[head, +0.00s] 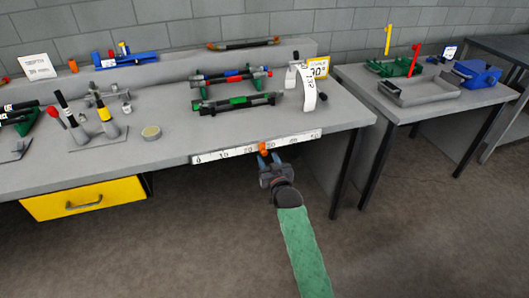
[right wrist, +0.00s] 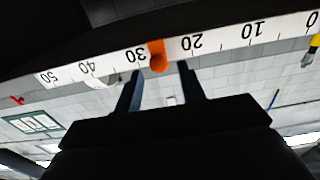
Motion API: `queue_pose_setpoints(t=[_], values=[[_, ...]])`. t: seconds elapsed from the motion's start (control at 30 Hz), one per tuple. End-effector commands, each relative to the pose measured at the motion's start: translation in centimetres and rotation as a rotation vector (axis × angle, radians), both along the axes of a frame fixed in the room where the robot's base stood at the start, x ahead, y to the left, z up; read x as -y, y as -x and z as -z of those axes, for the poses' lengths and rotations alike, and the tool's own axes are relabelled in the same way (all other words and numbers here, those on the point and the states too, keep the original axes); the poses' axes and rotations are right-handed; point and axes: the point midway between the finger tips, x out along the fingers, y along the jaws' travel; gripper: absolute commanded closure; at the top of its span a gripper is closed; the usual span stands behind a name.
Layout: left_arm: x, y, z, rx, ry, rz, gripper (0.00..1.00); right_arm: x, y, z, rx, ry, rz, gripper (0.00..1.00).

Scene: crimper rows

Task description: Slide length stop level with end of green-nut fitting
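The orange length stop (head: 263,148) sits on the white scale (head: 222,155) along the bench's front edge, between the 20 and 30 marks. The stop also shows in the right wrist view (right wrist: 158,57). The green-nut fitting (head: 238,101) is a dark bar with a green band, lying in the front row on the bench above the scale. My right gripper (head: 264,157) is at the stop from the front. In the right wrist view its two fingers (right wrist: 160,70) are apart, with the stop in line with the gap; I cannot tell whether they touch it. My left gripper is out of view.
A bar with red and blue parts (head: 232,77) lies behind the green-nut fitting. A yellow drawer (head: 83,198) hangs below left. A round tin (head: 151,133) sits left.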

Motion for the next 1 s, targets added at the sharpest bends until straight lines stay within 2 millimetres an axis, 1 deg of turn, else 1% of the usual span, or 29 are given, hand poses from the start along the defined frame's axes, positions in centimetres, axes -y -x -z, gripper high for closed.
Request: queue_pose_setpoints(t=[0.03,0.1,0.3,0.43,0.67,0.7,0.9,1.0], values=[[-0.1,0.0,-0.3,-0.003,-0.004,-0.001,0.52,-0.2,-0.9,-0.2,0.001,0.0,0.0,0.6],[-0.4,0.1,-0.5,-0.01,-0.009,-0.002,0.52,-0.6,-1.8,-0.1,0.0,0.0,0.0,0.6],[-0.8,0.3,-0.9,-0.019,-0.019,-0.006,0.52,-1.2,-3.7,-0.1,-0.001,-0.001,0.0,0.6],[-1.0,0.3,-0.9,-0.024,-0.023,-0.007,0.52,-1.3,-4.2,0.0,-0.001,-0.001,0.001,0.6],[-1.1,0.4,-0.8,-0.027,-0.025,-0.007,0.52,-1.3,-4.2,0.0,-0.001,-0.001,0.0,0.6],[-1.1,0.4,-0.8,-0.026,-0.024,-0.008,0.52,-1.4,-4.2,0.0,-0.001,-0.001,0.0,0.62],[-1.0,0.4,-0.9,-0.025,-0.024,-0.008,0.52,-1.4,-4.2,0.0,-0.001,-0.001,0.0,1.0],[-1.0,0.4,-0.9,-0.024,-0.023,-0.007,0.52,-1.4,-4.2,0.0,-0.001,-0.001,0.0,1.0]])
